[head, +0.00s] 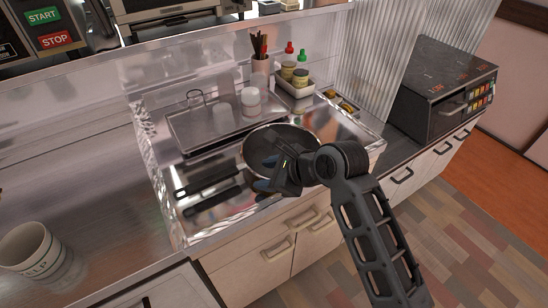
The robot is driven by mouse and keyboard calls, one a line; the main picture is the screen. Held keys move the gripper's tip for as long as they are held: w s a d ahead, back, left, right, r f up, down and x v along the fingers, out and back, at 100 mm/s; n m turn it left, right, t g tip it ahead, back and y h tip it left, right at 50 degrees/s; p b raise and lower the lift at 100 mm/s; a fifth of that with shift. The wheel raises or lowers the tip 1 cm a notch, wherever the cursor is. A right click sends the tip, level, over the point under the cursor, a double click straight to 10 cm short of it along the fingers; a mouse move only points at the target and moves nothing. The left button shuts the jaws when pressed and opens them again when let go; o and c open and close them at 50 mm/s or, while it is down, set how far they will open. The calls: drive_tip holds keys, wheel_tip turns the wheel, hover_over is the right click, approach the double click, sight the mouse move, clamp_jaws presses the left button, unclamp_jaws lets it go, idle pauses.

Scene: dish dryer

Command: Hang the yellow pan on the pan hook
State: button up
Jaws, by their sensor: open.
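A round pan (282,143) with a dark inside and a thin pale rim lies on the shiny metal counter. Its black handle (208,181) points left. No yellow shows on it from here. A second dark handle shape (213,200) lies just in front; I cannot tell whether it is another handle or a reflection. My gripper (267,173) is open over the pan's near edge and hides part of it. I cannot tell whether the fingers touch the pan. I cannot make out a pan hook.
Behind the pan is a metal tray (180,125) with a white jar (251,101). A utensil holder (261,72) and a condiment bin (292,88) stand at the back. A dark oven (440,85) is at right, a white cup (28,250) at lower left. The left counter is mostly clear.

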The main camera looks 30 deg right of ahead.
drive_tip(key=shift+c, duration=0.4)
clamp_jaws()
